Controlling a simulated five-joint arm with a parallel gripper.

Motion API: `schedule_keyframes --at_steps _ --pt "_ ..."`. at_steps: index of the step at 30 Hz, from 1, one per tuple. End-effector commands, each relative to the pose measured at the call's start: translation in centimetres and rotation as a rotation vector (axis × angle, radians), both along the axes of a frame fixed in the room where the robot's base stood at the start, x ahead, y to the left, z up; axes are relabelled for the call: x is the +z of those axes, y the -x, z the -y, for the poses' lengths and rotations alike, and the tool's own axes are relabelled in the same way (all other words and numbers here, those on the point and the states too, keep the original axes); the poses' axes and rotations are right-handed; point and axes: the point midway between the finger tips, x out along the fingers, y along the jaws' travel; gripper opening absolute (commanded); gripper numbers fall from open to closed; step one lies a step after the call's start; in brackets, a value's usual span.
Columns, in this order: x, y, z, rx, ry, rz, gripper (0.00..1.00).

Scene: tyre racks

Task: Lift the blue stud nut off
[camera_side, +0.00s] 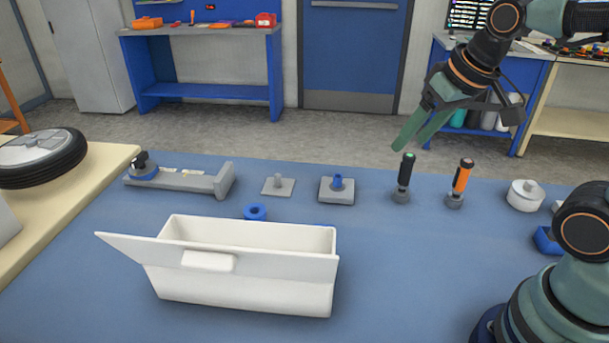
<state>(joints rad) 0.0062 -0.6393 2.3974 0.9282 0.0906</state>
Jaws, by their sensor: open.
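A small blue nut (337,181) stands on the stud of a grey square block (334,196) near the back middle of the blue table. My gripper (411,145) is in the air to the upper right of it, with two green fingers apart and nothing between them. A grey plate with a bare stud (278,186) stands to the left of the block. A blue ring (255,211) lies on the table behind the white bin.
A white open bin (240,282) with a sloping flap fills the front middle. A grey bracket (185,180) lies at the left.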

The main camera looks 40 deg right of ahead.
Motion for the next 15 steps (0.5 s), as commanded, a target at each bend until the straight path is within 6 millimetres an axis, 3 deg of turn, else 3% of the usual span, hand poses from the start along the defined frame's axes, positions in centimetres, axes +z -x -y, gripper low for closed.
schedule_keyframes --at_steps 8,15 --pt "1.3 -6.3 0.8 -0.289 -0.113 -0.120 0.65" --pt "0.1 -12.1 1.8 -0.556 -0.190 -0.215 0.65"
